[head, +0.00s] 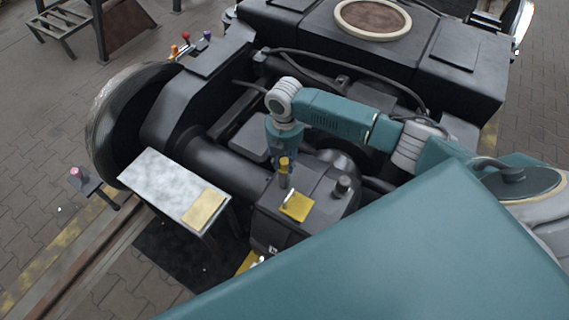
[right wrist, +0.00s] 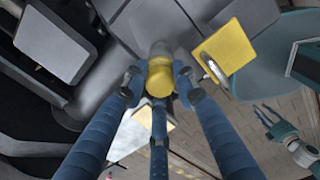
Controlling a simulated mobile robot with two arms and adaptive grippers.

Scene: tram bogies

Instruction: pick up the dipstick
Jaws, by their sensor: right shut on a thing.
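The dipstick has a yellow round knob (head: 284,164) and stands upright at a grey tube on the dark gearbox housing (head: 302,222) in the head view. My right gripper (head: 284,158) reaches down over it from above. In the right wrist view, the blue fingers of my right gripper (right wrist: 159,88) are closed around the yellow knob (right wrist: 160,72). Whether the dipstick's lower part is seated in the tube is hidden. My left gripper (right wrist: 266,114) shows small at the right of the right wrist view, fingers spread and empty; the head view does not show it.
A yellow plate (head: 297,206) and a dark cap (head: 343,186) are on the housing beside the dipstick. A pale bench (head: 165,182) with a yellow pad (head: 204,208) stands left. The bogie frame (head: 210,52), hoses and a wheel (head: 112,112) surround the arm.

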